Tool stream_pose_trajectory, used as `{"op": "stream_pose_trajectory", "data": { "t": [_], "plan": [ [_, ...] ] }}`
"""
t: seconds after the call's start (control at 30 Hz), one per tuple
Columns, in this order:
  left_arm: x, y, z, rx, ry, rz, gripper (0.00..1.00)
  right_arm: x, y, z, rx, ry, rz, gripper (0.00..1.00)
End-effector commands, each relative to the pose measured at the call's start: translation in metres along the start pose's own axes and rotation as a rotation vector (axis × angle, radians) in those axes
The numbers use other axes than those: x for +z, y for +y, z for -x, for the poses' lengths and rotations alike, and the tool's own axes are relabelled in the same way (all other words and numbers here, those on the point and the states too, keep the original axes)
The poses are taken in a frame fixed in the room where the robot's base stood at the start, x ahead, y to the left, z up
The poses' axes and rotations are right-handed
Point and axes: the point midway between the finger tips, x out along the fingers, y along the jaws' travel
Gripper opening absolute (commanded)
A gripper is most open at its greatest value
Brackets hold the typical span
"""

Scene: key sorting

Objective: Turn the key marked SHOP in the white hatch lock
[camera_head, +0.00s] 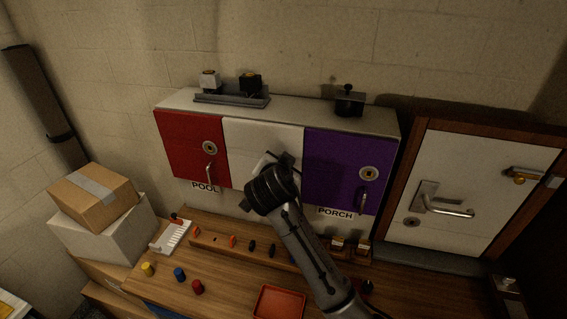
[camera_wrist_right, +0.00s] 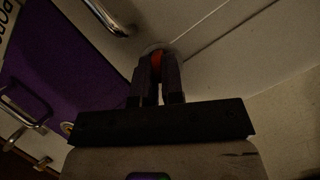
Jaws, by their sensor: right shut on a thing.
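The white hatch (camera_head: 262,135) is the middle door of the wall cabinet, between a red and a purple door. My right gripper (camera_head: 284,160) is in front of it, and my arm hides its lock and handle in the head view. In the right wrist view, the right gripper (camera_wrist_right: 160,75) is shut on a key with an orange-red head (camera_wrist_right: 157,61). The key head is against the round white hatch lock (camera_wrist_right: 156,47); how deep the key sits is hidden. Its marking cannot be read. My left gripper is not in view.
A wooden key rack (camera_head: 205,238) with several orange and black keys stands on the bench. Yellow, blue and red cylinders and a red tray (camera_head: 279,303) are in front. The purple PORCH door (camera_head: 340,160) is right of my gripper. Boxes (camera_head: 100,230) stand left.

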Motion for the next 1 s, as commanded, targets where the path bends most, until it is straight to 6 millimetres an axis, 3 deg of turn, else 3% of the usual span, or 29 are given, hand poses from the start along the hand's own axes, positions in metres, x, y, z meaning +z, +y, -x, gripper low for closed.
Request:
{"op": "stream_pose_trajectory", "data": {
  "t": [1.0],
  "plan": [
    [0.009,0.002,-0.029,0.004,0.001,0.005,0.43,0.001,0.004,-0.002,-0.100,-0.015,-0.257,0.00]
  ]
}}
